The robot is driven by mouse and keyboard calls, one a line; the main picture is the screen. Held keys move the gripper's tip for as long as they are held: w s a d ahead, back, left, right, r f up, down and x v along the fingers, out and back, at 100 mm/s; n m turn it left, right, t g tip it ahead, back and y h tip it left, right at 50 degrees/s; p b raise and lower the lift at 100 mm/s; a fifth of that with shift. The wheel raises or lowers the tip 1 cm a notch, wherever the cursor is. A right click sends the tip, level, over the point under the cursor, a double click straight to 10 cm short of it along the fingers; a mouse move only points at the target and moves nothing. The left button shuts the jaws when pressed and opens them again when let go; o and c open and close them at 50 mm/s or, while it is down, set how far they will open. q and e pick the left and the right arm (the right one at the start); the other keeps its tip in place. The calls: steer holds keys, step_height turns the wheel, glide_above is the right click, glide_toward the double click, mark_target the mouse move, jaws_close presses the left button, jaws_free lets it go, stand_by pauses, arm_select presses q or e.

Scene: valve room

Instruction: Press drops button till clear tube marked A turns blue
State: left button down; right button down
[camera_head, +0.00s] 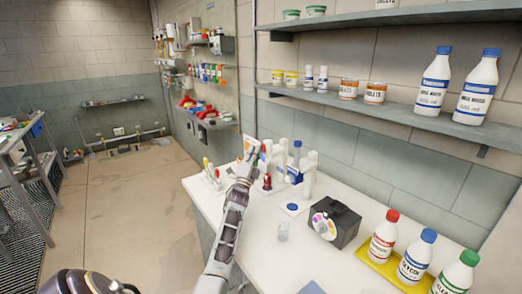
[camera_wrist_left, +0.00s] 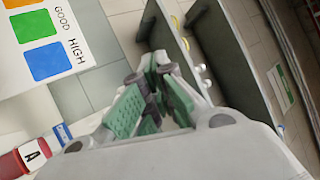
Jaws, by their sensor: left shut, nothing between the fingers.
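My left gripper (camera_head: 258,152) is over the back of the white table, close to a white colour card (camera_head: 250,144). In the left wrist view the gripper (camera_wrist_left: 150,92) has its green-padded fingers together with nothing between them. The card (camera_wrist_left: 45,40) there has orange, green and blue squares and the words GOOD and HIGH. A red piece marked A (camera_wrist_left: 34,154) lies at the lower left, apart from the fingers. In the head view a small red item (camera_head: 267,182) stands beside my wrist. I cannot make out a drops button or a clear tube. My right gripper is not visible.
A blue-capped bottle (camera_head: 296,155) and white holders stand at the table's back. A dark box with coloured spots (camera_head: 325,226), a blue disc (camera_head: 292,208) and a clear cup (camera_head: 283,231) stand in front. Bottles on a yellow tray (camera_head: 372,268) fill the right. Shelves (camera_head: 400,108) overhang the wall.

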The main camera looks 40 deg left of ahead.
arm_select(q)
steer(key=shift+s+a+p, duration=0.2)
steer(key=shift+s+p, duration=0.1)
steer(key=shift+s, duration=0.6)
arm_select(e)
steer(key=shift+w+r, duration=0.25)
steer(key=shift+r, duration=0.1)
